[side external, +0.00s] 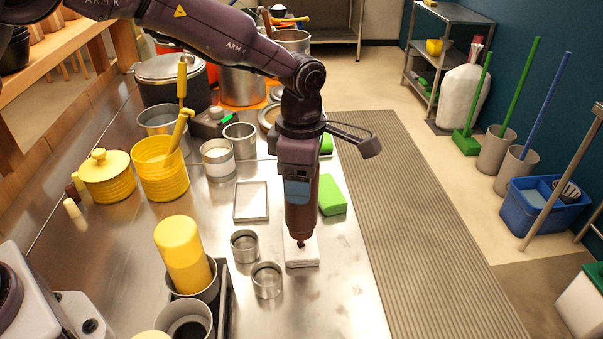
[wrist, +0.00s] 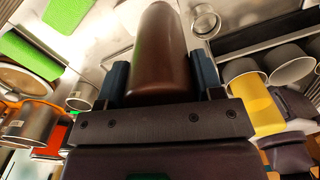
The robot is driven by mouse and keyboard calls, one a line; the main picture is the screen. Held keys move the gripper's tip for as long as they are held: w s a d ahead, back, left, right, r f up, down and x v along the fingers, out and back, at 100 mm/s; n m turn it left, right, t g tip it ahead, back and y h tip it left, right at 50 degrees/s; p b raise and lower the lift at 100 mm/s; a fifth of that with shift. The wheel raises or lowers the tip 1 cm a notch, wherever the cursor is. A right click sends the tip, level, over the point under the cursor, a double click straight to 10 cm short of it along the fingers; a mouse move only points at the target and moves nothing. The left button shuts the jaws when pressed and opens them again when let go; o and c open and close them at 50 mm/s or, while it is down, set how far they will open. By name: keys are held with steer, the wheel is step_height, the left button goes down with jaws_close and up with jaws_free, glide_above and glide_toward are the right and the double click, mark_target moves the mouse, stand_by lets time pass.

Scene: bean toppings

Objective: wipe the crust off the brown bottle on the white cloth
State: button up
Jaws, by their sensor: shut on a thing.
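The brown bottle (side external: 301,215) hangs nozzle down in my gripper (side external: 298,190), close to vertical. In the wrist view the bottle (wrist: 160,45) sits between the two fingers of my gripper (wrist: 160,78), which are shut on its sides. Its dark tip is over the folded white cloth (side external: 303,262) on the steel counter. The tip is at or just above the cloth; I cannot tell whether it touches. Any crust on the tip is too small to make out. The cloth is not visible in the wrist view, where the bottle blocks the middle.
Two small metal cups (side external: 267,280) stand just left of the cloth. A green sponge (side external: 332,196) lies behind it to the right, and a shallow tray (side external: 251,201) behind it to the left. A yellow bottle (side external: 183,255) stands in a holder at the front left. The counter's right edge is near.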

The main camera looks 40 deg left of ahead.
steer(key=shift+f, duration=0.25)
stand_by(0.8)
steer(key=shift+w+a, duration=0.1)
steer(key=shift+w+a, duration=1.75)
steer(key=shift+a, duration=0.05)
steer(key=shift+s+d, duration=1.85)
steer(key=shift+d, duration=0.05)
steer(key=shift+w+a, duration=1.85)
